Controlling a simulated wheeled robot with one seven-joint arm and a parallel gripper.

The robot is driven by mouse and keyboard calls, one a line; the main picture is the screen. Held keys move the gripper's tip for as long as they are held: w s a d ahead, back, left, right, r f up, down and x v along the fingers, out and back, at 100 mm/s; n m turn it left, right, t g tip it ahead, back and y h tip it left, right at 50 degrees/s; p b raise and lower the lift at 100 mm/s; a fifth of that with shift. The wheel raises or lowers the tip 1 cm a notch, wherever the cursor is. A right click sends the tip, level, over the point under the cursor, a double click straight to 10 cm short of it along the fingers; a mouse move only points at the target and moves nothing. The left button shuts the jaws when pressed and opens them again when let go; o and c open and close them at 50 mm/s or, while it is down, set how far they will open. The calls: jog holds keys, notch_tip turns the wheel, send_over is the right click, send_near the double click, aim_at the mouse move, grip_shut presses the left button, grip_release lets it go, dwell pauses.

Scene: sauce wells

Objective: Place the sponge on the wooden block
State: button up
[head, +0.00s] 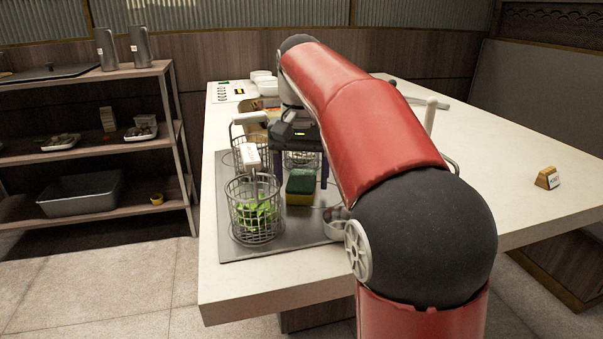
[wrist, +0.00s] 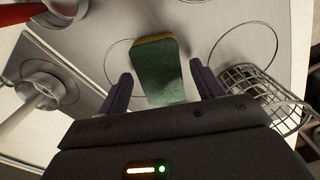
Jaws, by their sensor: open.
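The sponge (head: 301,181) is green with a yellow layer and stands on a grey metal plate at the near left of the counter. In the wrist view the sponge (wrist: 158,78) lies ahead of my gripper (wrist: 160,76), its near end between the two purple fingers with a gap on each side. In the head view my gripper (head: 309,165) is at the sponge, partly hidden behind it and under my arm. My gripper is open and holds nothing. A small wooden block (head: 547,179) with a white label sits at the right of the counter.
More wire baskets stand behind. A small metal bowl (head: 335,222) is right of the sponge. The counter (head: 500,205) before the block is clear.

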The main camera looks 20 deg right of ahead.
aim_at(304, 178)
jog(key=shift+f, duration=0.1)
jog(key=shift+f+b, duration=0.15)
jog(key=shift+b, duration=0.5)
jog(key=r+p, duration=0.1)
jog(key=r, duration=0.1)
jog(key=r+p, duration=0.1)
jog(key=r, duration=0.2)
jog(key=r+p, duration=0.1)
jog(key=r, duration=0.1)
jog(key=shift+w+d+r, duration=0.2)
jog(key=shift+d+r, duration=0.1)
jog(key=shift+o, duration=0.6)
jog(key=shift+r+p, duration=0.4)
jog(key=shift+p, duration=0.15)
jog(key=shift+w+a+r+p, duration=0.15)
jog(key=shift+r+p, duration=0.1)
jog(key=shift+p, duration=0.6)
jog(key=shift+w+a+p, duration=0.15)
jog(key=shift+w+p, duration=0.05)
jog(key=shift+p, duration=0.4)
jog(key=shift+w+a+f, duration=0.1)
jog(key=shift+f, duration=0.3)
jog(key=f, duration=0.2)
jog(key=f+b, duration=0.1)
jog(key=f, duration=0.5)
jog(key=shift+s+d+f+b, duration=0.1)
jog(key=shift+s+d+b, duration=0.15)
jog(key=shift+s+b, duration=0.1)
